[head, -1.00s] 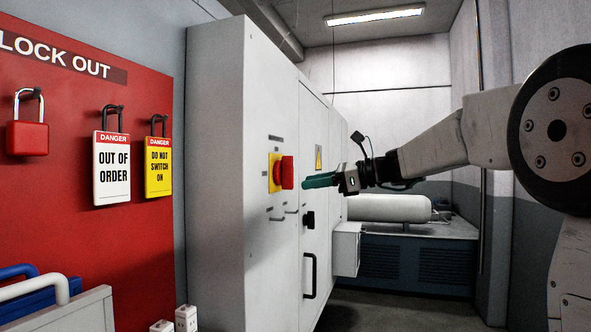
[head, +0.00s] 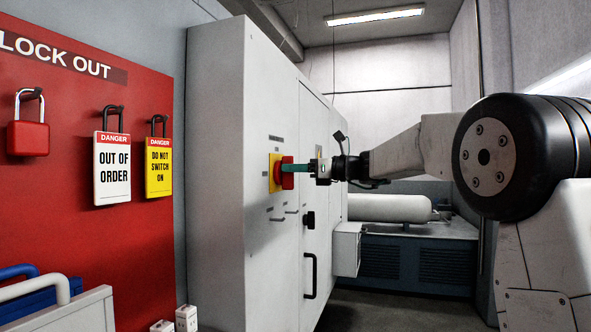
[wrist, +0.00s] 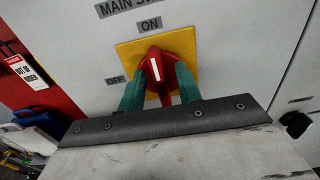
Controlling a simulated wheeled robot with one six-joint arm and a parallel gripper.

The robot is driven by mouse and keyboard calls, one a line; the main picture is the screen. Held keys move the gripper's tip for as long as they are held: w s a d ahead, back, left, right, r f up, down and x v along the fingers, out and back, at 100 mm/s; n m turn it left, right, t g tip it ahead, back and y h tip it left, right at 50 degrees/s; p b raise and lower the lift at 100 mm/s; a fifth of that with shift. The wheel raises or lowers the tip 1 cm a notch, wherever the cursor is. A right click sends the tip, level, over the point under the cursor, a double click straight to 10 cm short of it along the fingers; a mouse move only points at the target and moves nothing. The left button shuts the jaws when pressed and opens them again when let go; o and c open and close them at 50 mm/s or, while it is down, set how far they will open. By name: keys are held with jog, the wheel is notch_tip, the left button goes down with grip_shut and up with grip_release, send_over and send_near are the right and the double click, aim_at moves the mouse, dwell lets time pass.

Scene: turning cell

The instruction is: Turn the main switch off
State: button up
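The main switch is a red rotary knob (wrist: 158,66) on a yellow plate (wrist: 127,52), on the grey cabinet's front. Its white mark points up to the ON label (wrist: 150,24); the OFF label (wrist: 115,80) is to the left. My gripper (wrist: 160,86) has its two green fingers spread, one on each side of the knob's grip. It looks open around the knob; contact is not clear. In the head view, my gripper (head: 290,168) reaches the red knob (head: 287,181) from the right and hides part of it.
A black handle knob (head: 308,220) and a door pull (head: 310,276) sit lower on the cabinet. A red lock-out board (head: 100,250) at left holds a red padlock (head: 28,138), an OUT OF ORDER tag (head: 112,168) and a yellow DO NOT SWITCH ON tag (head: 158,167).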

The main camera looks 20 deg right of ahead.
grip_shut()
jog(key=shift+n, duration=0.3)
jog(key=n, duration=0.5)
jog(key=f+n, duration=0.1)
jog(key=n, duration=0.5)
jog(key=s+a+n, duration=0.1)
jog(key=n, duration=0.5)
jog(key=shift+f, duration=0.2)
jog(key=shift+n, duration=0.3)
